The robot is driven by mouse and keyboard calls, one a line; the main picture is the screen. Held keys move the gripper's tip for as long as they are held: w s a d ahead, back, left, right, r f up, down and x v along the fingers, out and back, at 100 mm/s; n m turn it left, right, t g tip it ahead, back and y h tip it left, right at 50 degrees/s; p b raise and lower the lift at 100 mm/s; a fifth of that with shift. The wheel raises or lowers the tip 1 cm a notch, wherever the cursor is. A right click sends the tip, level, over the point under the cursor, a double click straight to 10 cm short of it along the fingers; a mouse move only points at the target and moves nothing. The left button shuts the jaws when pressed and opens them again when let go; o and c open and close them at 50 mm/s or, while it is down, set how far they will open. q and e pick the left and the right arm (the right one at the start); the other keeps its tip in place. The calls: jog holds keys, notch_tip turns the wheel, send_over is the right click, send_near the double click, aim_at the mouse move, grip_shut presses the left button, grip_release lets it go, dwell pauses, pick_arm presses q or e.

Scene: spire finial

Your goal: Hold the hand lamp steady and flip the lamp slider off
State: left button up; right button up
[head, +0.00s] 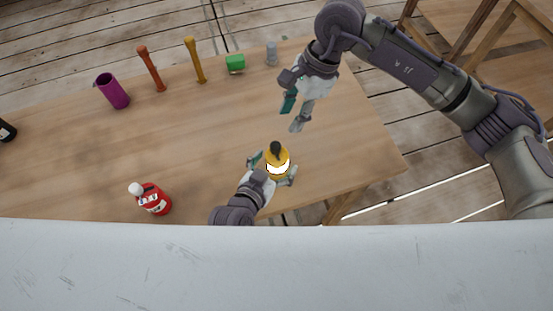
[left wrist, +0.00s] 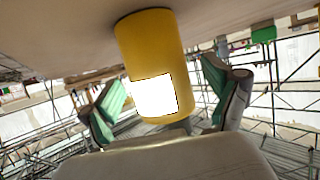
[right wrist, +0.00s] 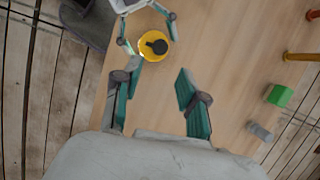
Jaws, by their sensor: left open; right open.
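The hand lamp (head: 284,156) is a yellow cylinder with a dark knob on top and a bright white patch on its side. It stands upright on the wooden table near its right end. In the left wrist view the lamp (left wrist: 158,45) is between the open fingers of my left gripper (left wrist: 165,105), with gaps beside it. My left gripper (head: 272,175) is around the lamp from the near side. My right gripper (head: 293,110) is open and empty, above the table beyond the lamp. In the right wrist view the lamp (right wrist: 146,55) lies beyond its fingertips (right wrist: 157,78). I cannot make out the slider.
On the table (head: 215,125) are a red bottle with a white cap (head: 154,202), a purple cup (head: 114,92), an orange post (head: 152,70), a yellow post (head: 195,61), a green block (head: 235,64) and a grey piece (head: 271,54). The table's middle is clear.

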pick_arm(q)
jog(key=shift+w+d+f, duration=0.2)
jog(key=shift+w, duration=0.25)
